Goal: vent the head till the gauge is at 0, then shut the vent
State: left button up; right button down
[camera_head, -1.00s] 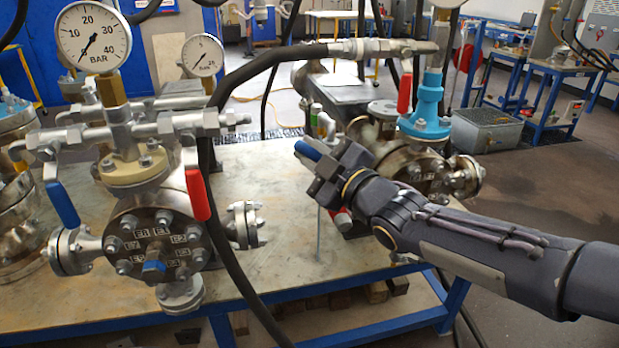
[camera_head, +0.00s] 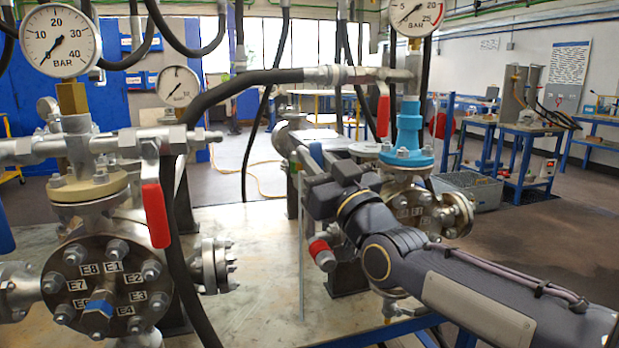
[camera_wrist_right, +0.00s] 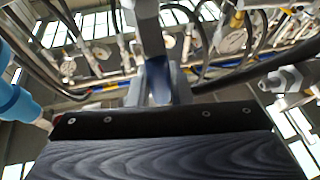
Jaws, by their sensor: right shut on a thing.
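The vessel head with a light-blue neck (camera_head: 408,140) stands right of centre. Its round gauge (camera_head: 418,16) is cut by the top edge; its needle points lower left, near the low end. My right gripper (camera_head: 312,165) is left of this head, shut on a blue lever (camera_head: 317,153), which mostly hides between the fingers. The lever also shows between the fingers in the right wrist view (camera_wrist_right: 158,80). A red-handled lever (camera_head: 383,112) hangs down near the blue neck. My left gripper is not in view.
A second head (camera_head: 105,285) stands at the left, with a 40 bar gauge (camera_head: 61,41) reading near 0 and a red lever (camera_head: 156,214). A black hose (camera_head: 215,95) arches between the heads. A red-capped fitting (camera_head: 319,248) sits just below my right gripper.

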jog(key=shift+w+d+m+h+b, duration=0.1)
jog(key=shift+d+m+h+b, duration=0.25)
jog(key=shift+m, duration=0.25)
jog(key=shift+t, duration=0.3)
jog(key=c, duration=1.3)
grip_release()
jog(key=v, duration=0.7)
jog(key=shift+s+d+f, duration=0.15)
jog(key=shift+s, duration=0.2)
